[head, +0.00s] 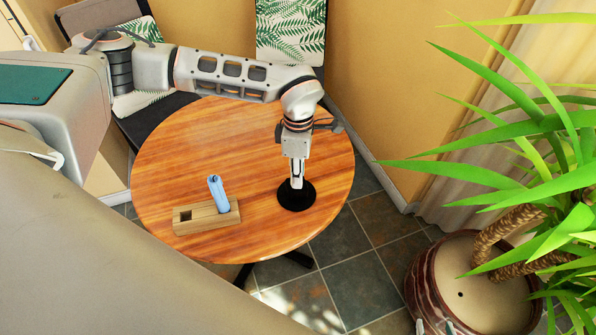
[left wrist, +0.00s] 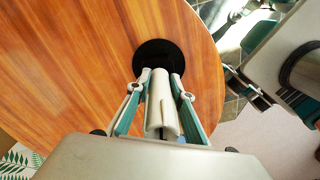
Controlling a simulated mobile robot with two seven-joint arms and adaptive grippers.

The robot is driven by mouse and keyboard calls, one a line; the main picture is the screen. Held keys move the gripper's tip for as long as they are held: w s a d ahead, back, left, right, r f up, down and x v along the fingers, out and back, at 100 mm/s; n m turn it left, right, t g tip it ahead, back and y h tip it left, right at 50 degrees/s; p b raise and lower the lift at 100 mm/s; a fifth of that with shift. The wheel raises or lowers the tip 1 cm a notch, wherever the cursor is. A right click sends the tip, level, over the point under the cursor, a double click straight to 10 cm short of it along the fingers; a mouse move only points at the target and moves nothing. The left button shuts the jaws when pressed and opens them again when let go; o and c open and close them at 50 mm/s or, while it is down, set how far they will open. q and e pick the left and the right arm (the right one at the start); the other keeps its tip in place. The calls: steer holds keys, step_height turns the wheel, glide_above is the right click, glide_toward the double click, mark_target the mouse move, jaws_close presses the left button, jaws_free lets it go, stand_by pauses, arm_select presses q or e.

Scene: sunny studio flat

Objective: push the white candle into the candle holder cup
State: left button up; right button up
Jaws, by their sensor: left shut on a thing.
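The white candle (left wrist: 160,100) is upright between the fingers of my left gripper (left wrist: 161,84), which is shut on it. In the head view my left gripper (head: 297,182) points down over the black round candle holder (head: 298,201) on the right part of the table. The holder also shows as a dark disc in the left wrist view (left wrist: 153,52), beyond the candle's far end. The holder's cup is hidden, so I cannot tell whether the candle's lower end is inside it.
A wooden block (head: 190,225) with a square hole stands left of the holder on the round wooden table (head: 240,130). A potted plant (head: 450,270) is beyond the table on the right. The table's back left is clear.

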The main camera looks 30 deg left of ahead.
arm_select(q)
steer(key=shift+f, duration=0.25)
stand_by(0.8)
steer(key=shift+s+f+p, duration=0.1)
steer(key=shift+p, duration=0.2)
steer(key=shift+f, duration=0.15)
stand_by(0.4)
steer(key=o, duration=1.1)
steer(key=shift+o, duration=0.3)
steer(key=o, duration=0.5)
steer(key=shift+r, duration=0.2)
